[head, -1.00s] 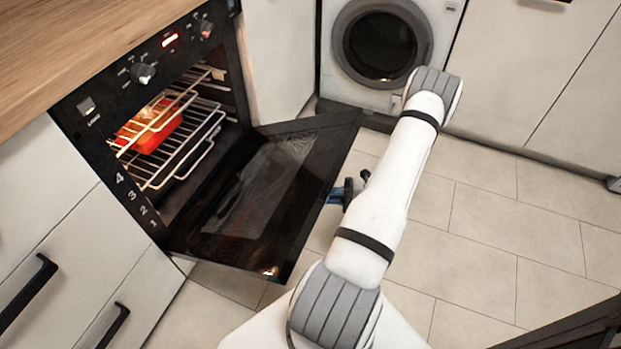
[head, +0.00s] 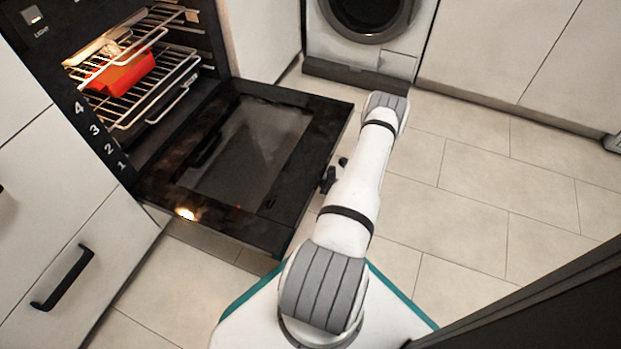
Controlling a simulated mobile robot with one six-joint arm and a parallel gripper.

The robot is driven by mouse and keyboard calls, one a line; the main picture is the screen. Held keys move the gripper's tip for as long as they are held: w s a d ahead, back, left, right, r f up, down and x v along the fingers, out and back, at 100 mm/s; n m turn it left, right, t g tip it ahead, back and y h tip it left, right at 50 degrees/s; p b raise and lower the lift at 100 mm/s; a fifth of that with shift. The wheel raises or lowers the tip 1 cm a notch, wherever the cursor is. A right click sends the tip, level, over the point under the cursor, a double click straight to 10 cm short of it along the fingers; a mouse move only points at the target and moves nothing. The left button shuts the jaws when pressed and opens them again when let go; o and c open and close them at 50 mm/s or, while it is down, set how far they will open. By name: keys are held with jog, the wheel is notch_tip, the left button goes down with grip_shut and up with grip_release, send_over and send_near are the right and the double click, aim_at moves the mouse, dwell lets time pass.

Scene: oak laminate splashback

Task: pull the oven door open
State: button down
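The oven door (head: 245,150) hangs wide open, lowered to nearly flat, with its glass inner side facing up. The oven (head: 90,130) behind it is lit inside and holds wire racks with a red dish (head: 122,72) on one. My gripper (head: 329,178) is at the outer right edge of the door, partly hidden behind my white arm. Only small dark parts of it show. I cannot tell whether its fingers are closed on the handle, which is hidden beyond the door's edge.
A washing machine (head: 362,40) stands at the back. White cabinets (head: 500,50) line the right, and drawers (head: 90,240) with black handles stand at the left. Tiled floor (head: 450,220) to the right of my arm is clear. A dark edge crosses the lower right corner.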

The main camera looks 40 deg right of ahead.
jog(key=c, duration=1.1)
grip_release()
jog(key=shift+s+d, duration=0.1)
jog(key=p+v, duration=0.1)
jog(key=v, duration=0.6)
jog(key=shift+s+d+p, duration=0.2)
jog(key=shift+s+p, duration=0.05)
jog(key=shift+p, duration=0.05)
jog(key=shift+a+f, duration=0.1)
jog(key=shift+f, duration=0.05)
